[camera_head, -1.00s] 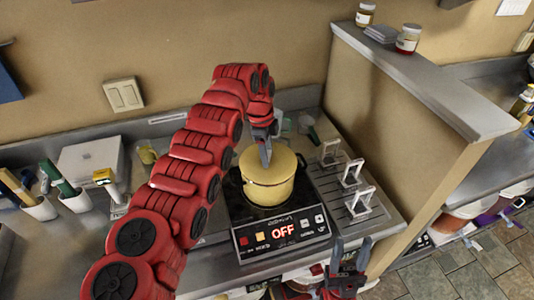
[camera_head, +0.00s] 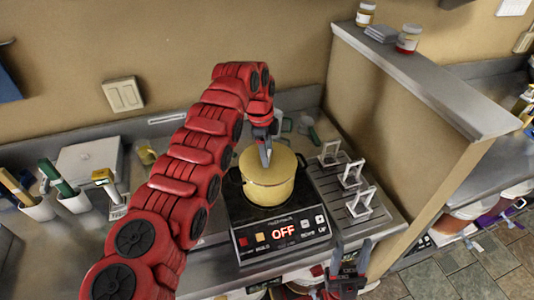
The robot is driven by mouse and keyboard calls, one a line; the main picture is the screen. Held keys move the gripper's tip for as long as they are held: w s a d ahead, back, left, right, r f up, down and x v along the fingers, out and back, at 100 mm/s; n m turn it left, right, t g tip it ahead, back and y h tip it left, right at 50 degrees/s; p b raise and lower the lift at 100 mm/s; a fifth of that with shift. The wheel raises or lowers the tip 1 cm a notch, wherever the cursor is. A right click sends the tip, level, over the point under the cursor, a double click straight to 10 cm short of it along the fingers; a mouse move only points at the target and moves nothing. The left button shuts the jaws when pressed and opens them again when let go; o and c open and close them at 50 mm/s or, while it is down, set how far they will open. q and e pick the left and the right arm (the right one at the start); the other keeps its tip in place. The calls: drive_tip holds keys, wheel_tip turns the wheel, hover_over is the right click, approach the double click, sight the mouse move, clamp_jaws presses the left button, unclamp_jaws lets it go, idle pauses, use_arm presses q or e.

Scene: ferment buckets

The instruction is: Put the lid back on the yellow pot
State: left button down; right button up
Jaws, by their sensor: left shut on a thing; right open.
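The yellow pot (camera_head: 267,190) stands on the black hot plate (camera_head: 283,238), whose display reads OFF. A pale yellow lid (camera_head: 282,160) lies over the pot's top and looks level; I cannot tell whether it is fully seated on the rim. My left gripper (camera_head: 266,163) points down at the middle of the lid and is shut on it, probably at its knob, which the fingers hide. My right gripper (camera_head: 350,257) is open and empty, low at the front of the counter, right of the hot plate.
White metal stands (camera_head: 352,175) stand on a grooved surface right of the hot plate. A partition wall (camera_head: 400,130) rises beyond them, with jars (camera_head: 408,39) on its ledge. Cups with utensils (camera_head: 75,200) and a scale (camera_head: 90,160) stand at left.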

idle(0.3)
use_arm(q)
unclamp_jaws()
idle(0.3)
drive_tip(key=shift+r+p, duration=0.35)
drive_tip(key=shift+r, duration=0.9)
drive_tip(key=shift+r+p, duration=1.45)
drive_tip(key=shift+r, duration=0.85)
clamp_jaws()
